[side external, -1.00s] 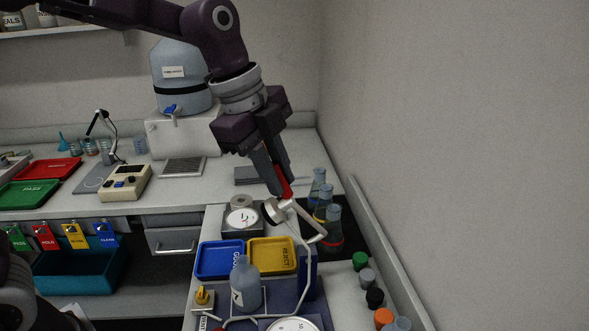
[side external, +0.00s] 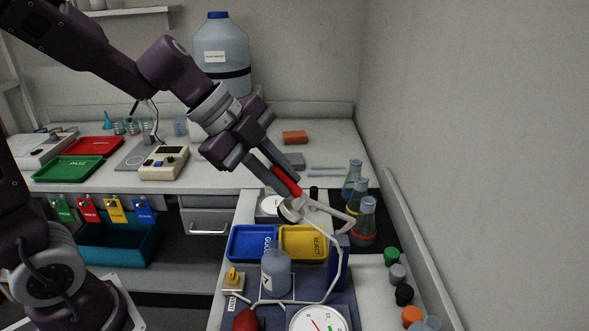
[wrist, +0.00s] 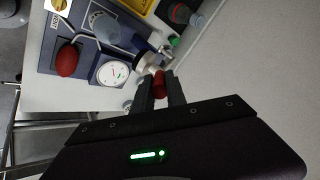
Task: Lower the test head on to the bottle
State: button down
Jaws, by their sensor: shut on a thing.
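My gripper (side external: 287,183) is shut on the red handle (side external: 284,179) of the test head's lever. The test head (side external: 290,211) is a pale round cup on a light hinged arm (side external: 328,210). It hangs above and slightly right of the bottle in the side view, apart from it. The bottle (side external: 276,276) is grey-blue and stands upright on the blue base (side external: 312,302). In the wrist view the red handle (wrist: 158,85) is between my fingers, with the test head (wrist: 146,63) just beyond and the bottle (wrist: 104,27) up and left.
A white dial gauge (side external: 316,321) and a red bulb (side external: 246,320) are in front of the bottle. Blue (side external: 252,243) and yellow (side external: 303,242) trays lie behind it. Flasks (side external: 363,222) stand close right of the lever arm. Coloured caps (side external: 403,293) line the right side.

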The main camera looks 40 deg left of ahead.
jog(key=c, duration=1.3)
grip_release()
jog(key=shift+a, duration=0.1)
jog(key=shift+s+a+r, duration=0.15)
jog(key=shift+s+r, duration=0.05)
jog(key=shift+r, duration=0.2)
jog(key=s+v, duration=0.1)
jog(key=v, duration=0.6)
jog(key=s+f+n+y, duration=0.1)
jog(key=s+n, duration=0.3)
jog(key=n, duration=0.2)
jog(key=s+a+f+n+y, duration=0.1)
jog(key=s+f+n+y, duration=0.1)
jog(key=s+n, duration=0.3)
jog(key=s+f+n+y, duration=0.1)
jog(key=s+n, duration=0.4)
jog(key=n, duration=0.1)
jog(key=shift+s+a+f+n+y, duration=0.15)
jog(key=shift+a+f+n+y, duration=0.1)
jog(key=shift+f+n+y, duration=0.15)
